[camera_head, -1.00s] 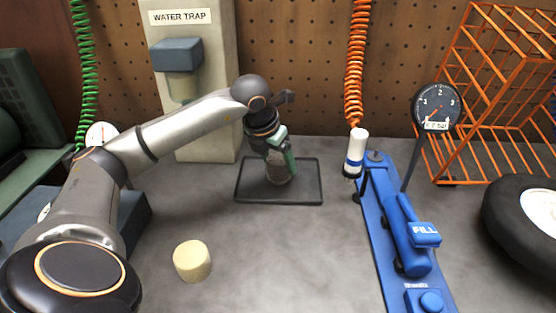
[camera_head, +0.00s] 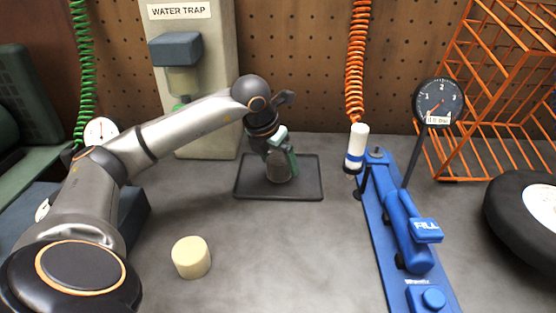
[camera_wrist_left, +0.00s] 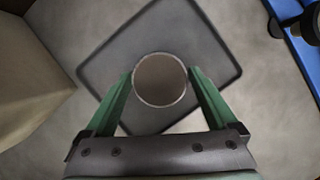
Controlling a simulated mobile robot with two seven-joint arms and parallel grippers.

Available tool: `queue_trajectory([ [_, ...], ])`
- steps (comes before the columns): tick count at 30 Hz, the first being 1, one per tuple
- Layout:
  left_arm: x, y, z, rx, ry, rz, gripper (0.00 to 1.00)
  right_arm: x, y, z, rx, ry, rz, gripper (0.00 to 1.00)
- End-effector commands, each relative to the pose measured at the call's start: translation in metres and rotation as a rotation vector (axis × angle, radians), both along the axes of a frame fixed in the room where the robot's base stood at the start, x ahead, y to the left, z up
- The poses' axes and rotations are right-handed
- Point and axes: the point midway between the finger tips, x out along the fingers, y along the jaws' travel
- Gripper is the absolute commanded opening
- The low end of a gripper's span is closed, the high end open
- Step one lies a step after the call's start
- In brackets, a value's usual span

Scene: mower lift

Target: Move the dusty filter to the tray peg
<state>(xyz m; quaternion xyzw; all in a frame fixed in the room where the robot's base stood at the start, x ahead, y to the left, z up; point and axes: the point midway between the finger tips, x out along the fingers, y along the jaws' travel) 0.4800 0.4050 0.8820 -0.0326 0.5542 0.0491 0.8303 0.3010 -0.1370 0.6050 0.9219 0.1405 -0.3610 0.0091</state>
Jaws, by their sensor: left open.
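The dusty filter, a grey-brown cylinder (camera_head: 280,174), stands upright over the black tray (camera_head: 307,192). In the left wrist view its round top (camera_wrist_left: 160,80) shows between my fingers, with the tray (camera_wrist_left: 215,50) below. The peg is hidden, so I cannot tell from these views whether the filter sits around it. My left gripper (camera_head: 283,158) is open, with its green fingers on either side of the filter. My right gripper is not in view.
A cream cylinder (camera_head: 191,257) stands on the bench in front of the tray. A blue pump (camera_head: 408,240) with a gauge (camera_head: 438,103) is at the right, beside a tyre (camera_head: 522,215). The water trap (camera_head: 178,55) stands behind.

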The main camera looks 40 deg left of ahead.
Motion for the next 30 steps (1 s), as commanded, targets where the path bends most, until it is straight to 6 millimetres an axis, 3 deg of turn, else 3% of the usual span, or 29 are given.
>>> queue_trajectory([
  [30,-0.028,-0.003,0.07,0.0,0.0,0.0,0.91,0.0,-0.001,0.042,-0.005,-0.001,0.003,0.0],
])
